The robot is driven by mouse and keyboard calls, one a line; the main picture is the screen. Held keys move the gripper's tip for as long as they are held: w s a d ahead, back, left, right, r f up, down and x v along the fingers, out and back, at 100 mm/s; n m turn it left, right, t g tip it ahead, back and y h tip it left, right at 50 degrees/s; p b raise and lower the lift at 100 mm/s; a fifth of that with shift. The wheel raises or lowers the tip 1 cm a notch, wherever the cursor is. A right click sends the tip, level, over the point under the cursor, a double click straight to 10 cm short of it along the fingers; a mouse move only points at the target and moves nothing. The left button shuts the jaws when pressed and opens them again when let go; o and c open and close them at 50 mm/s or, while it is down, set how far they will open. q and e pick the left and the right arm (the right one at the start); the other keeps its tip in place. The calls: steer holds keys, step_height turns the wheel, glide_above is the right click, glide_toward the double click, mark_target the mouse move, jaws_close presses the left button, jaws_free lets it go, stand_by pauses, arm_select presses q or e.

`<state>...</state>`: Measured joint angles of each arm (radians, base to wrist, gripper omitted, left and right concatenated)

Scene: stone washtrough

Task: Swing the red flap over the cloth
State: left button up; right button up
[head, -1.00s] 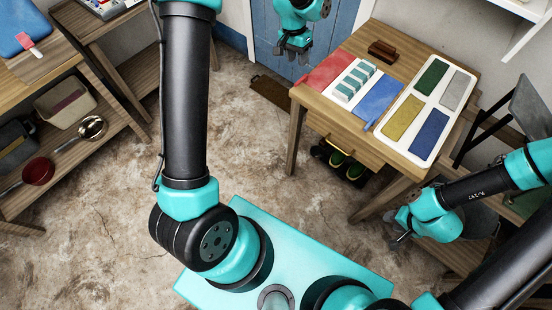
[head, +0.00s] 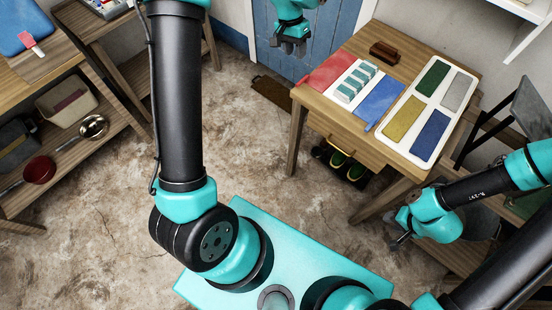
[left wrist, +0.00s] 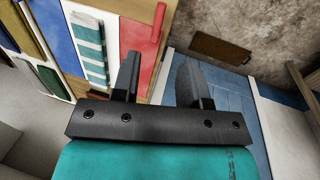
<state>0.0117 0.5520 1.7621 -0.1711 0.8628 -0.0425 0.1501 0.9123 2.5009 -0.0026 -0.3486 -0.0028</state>
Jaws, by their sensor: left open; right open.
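The red flap (head: 328,73) lies flat, opened out to the left of the striped teal-and-white cloth (head: 357,83), at the table's left end. The cloth lies folded on a white panel. A blue flap (head: 380,103) lies opened out on its other side. My left gripper (head: 291,48) is open and empty, up and to the left of the red flap. In the left wrist view the red flap (left wrist: 140,32) shows behind the left finger. My right gripper (head: 397,242) is open and empty, low beside the table's front right.
The wooden table (head: 345,132) also carries a white tray (head: 406,151) with several coloured panels and a brown wooden block (head: 384,53). A blue door (head: 268,28) stands behind my left gripper. Shelves (head: 110,140) stand at the left.

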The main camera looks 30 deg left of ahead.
arm_select(q)
steer(key=s+d+f+n+h, duration=0.1)
steer(key=s+d+f, duration=0.2)
steer(key=s+f, duration=0.7)
steer(key=s+d+f+n, duration=0.25)
steer(key=s+f, duration=0.35)
steer(key=f, duration=0.8)
steer(key=s+d+f+t, duration=0.1)
steer(key=s+d+f, duration=0.1)
steer(key=s, duration=0.6)
steer(key=shift+s+f, duration=0.4)
steer(key=shift+f, duration=0.15)
